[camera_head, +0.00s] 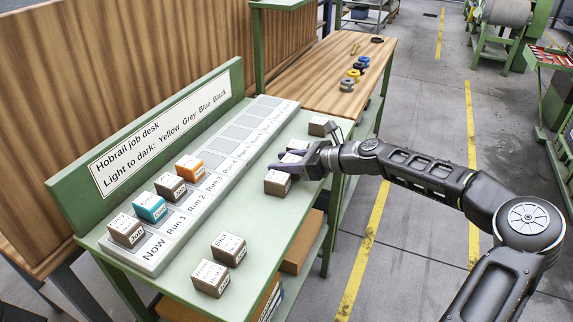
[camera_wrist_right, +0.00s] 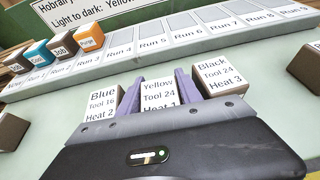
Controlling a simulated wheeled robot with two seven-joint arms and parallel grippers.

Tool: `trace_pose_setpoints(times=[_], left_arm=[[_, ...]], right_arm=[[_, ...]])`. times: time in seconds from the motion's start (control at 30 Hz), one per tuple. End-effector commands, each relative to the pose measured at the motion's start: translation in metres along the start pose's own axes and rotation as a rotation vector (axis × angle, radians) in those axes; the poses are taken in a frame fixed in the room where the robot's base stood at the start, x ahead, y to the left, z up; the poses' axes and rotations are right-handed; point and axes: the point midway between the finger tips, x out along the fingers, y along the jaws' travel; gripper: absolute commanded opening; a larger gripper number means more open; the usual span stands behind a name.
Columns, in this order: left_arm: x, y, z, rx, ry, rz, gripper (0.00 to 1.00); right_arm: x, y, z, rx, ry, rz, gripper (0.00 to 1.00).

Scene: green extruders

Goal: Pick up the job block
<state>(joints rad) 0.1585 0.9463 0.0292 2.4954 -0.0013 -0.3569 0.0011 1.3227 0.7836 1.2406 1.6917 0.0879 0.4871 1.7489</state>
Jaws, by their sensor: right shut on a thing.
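Small brown job blocks with white labelled tops stand on the green desk. My right gripper (camera_wrist_right: 160,92) has its two purple fingers on either side of a block labelled Yellow, Tool 24, Heat 1 (camera_wrist_right: 159,93). That block shows partly behind the fingers in the head view (camera_head: 290,158). A Blue, Tool 16, Heat 2 block (camera_wrist_right: 102,102) is close on the left of the fingers, and a Black, Tool 24, Heat 3 block (camera_wrist_right: 215,74) on the right. I cannot tell whether the held block is lifted. My left gripper is out of view.
A grey rail (camera_head: 208,197) with slots NOW and several Runs holds several blocks, including a teal one (camera_head: 150,207) and an orange one (camera_head: 190,167). Two loose blocks (camera_head: 228,248) stand at the desk's front. A sign (camera_head: 160,135) stands behind. Another block (camera_head: 318,126) is beyond the gripper.

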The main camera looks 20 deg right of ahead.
Motion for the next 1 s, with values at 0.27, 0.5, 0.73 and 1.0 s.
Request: trace_pose_setpoints(times=[0.27, 0.5, 0.73, 1.0], left_arm=[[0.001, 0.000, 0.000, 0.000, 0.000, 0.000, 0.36], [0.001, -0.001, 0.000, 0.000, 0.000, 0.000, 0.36], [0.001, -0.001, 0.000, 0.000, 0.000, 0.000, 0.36], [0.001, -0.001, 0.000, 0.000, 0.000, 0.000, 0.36]], right_arm=[[-0.016, 0.000, 0.040, -0.005, 0.001, -0.003, 0.00], [-0.032, 0.000, 0.080, -0.004, 0.000, -0.001, 0.00], [-0.037, 0.001, 0.090, 0.000, -0.001, 0.001, 0.00], [-0.037, 0.000, 0.090, 0.000, -0.001, 0.001, 0.00]])
